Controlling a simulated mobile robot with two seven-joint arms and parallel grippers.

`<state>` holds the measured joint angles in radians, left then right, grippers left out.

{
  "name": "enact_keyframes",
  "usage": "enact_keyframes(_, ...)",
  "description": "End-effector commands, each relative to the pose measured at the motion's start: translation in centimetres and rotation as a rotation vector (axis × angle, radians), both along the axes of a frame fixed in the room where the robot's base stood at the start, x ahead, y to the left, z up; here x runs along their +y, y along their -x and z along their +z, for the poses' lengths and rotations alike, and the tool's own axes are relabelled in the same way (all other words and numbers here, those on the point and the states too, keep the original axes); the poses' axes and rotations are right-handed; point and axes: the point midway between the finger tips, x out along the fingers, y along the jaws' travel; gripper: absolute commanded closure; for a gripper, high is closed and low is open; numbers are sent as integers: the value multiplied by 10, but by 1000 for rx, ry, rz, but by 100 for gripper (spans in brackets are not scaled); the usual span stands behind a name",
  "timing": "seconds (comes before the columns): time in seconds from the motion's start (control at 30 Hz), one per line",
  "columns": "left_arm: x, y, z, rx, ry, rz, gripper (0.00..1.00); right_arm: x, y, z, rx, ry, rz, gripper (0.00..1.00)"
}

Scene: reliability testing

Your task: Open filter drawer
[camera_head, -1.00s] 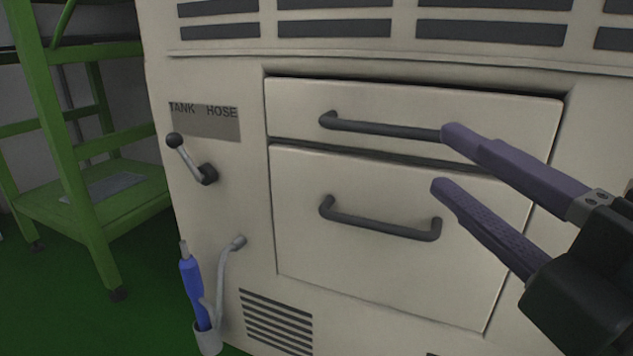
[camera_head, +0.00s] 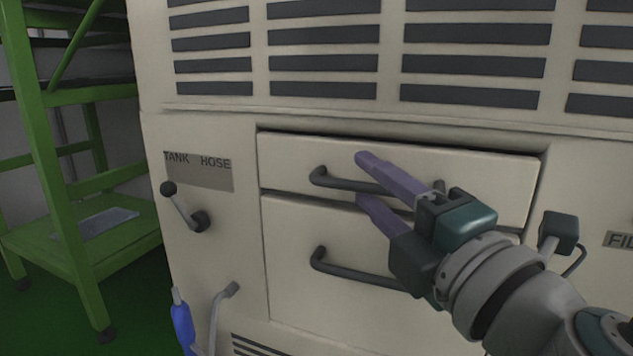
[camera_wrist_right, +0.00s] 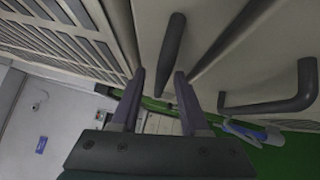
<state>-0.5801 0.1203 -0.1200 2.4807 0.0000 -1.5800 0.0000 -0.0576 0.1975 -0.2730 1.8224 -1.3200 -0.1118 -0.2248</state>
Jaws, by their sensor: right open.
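The cream machine front has an upper drawer (camera_head: 290,150) with a dark bar handle (camera_head: 335,181) and a taller lower drawer (camera_head: 285,292) with a similar handle (camera_head: 335,267). Both drawers sit in their recess and look shut. My right gripper (camera_head: 364,180) is open, its purple fingers above and below the upper handle, hiding the handle's right part. In the right wrist view the upper handle (camera_wrist_right: 170,55) reaches between the open fingers (camera_wrist_right: 159,90), with no clear contact. The lower handle (camera_wrist_right: 272,106) is to the right there. My left gripper is out of view.
A green metal rack (camera_head: 60,200) stands at the left. A crank lever (camera_head: 185,208) is under the TANK HOSE label (camera_head: 198,171), with a blue tool (camera_head: 182,322) below it. A partly cut-off label (camera_head: 620,240) is at the right. Vents line the panel above.

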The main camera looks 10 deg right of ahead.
Motion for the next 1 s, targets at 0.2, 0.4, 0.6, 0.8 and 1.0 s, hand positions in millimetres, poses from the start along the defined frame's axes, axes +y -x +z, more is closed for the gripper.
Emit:
enact_keyframes(0.2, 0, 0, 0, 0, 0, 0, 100, 0, 0, 0, 0, -1, 0, 60)
enact_keyframes(0.4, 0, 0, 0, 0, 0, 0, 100, 0, 0, 0, 0, -1, -1, 82)
enact_keyframes(0.6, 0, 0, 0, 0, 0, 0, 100, 0, 0, 0, 0, -1, -1, 100)
enact_keyframes(0.8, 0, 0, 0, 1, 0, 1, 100, 0, 0, 0, 0, -1, -1, 100)
enact_keyframes(1.0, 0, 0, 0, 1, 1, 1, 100, 0, 0, 0, 0, -1, -1, 100)
